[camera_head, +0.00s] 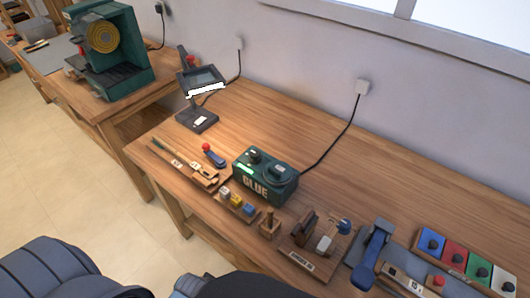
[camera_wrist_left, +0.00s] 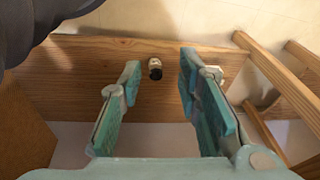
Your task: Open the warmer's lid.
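The warmer (camera_head: 265,176) is a dark green box marked GLUE on the workbench, near the middle of the head view. Its top carries a round dark lid with a raised handle (camera_head: 278,170) at the right, which looks shut, and a small knob (camera_head: 254,153) at the left. My left gripper (camera_wrist_left: 160,75) shows in the left wrist view, open, with its two teal fingers apart. It faces a wooden panel and is away from the warmer. No gripper shows in the head view, and my right gripper is out of sight.
A small dark-tipped fitting (camera_wrist_left: 154,68) sits on the wooden panel (camera_wrist_left: 70,75). On the bench (camera_head: 330,165), a lamp (camera_head: 198,100) stands behind left of the warmer.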

